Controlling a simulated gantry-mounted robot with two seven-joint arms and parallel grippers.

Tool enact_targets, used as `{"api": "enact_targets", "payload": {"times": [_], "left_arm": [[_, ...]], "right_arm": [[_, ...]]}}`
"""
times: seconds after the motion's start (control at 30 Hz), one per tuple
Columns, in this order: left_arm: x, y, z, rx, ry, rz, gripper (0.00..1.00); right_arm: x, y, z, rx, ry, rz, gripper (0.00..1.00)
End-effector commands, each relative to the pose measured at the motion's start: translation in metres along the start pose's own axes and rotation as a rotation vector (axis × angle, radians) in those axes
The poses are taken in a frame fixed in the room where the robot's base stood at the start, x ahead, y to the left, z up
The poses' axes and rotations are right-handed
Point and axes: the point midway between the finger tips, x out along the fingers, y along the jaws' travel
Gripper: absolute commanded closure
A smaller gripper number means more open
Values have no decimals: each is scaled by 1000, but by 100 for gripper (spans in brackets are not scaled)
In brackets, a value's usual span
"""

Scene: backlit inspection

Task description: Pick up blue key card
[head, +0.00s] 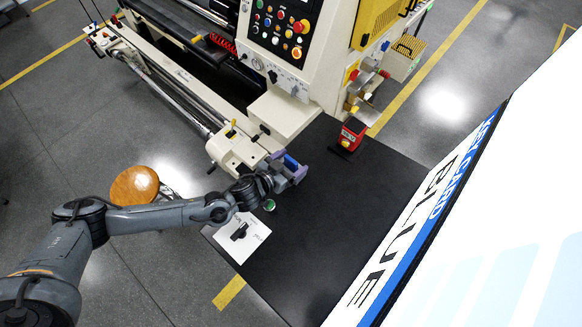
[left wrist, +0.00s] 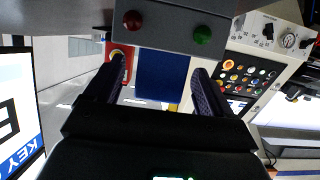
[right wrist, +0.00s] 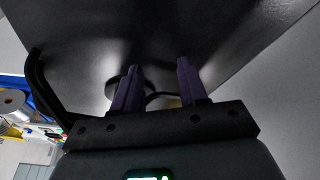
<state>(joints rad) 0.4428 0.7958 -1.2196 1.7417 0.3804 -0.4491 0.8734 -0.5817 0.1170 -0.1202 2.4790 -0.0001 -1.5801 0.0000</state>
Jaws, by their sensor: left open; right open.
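The blue key card (left wrist: 162,75) shows as a flat blue rectangle between the two fingers of my left gripper (left wrist: 158,64) in the left wrist view. The fingers are spread, with clear gaps on both sides of the card. My right gripper (right wrist: 158,66) is open and empty in the right wrist view, facing a dark glossy surface. It is not in the head view.
A large panel (head: 438,195) reading "KEY CARD BLUE" fills the right. The cream machine (head: 290,112) stands behind my left gripper. A red box (head: 350,135) and a white sheet (head: 228,240) are on the black table (head: 320,230). A wooden stool (head: 134,185) stands left.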

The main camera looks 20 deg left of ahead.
Motion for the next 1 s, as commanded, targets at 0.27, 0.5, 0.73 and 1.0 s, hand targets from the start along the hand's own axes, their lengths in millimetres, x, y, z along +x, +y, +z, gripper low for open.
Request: {"api": "enact_targets", "payload": {"times": [0.27,0.5,0.73,1.0], "left_arm": [[5,0,-1,-1,0,-1,17],[5,0,-1,-1,0,0,45],[5,0,-1,-1,0,0,72],[4,0,-3,-1,0,0,72]], "right_arm": [[3,2,1,-7,1,6,57],[3,2,0,-7,1,6,57],[2,1,0,-4,2,4,57],[0,0,-1,1,3,-1,57]]}}
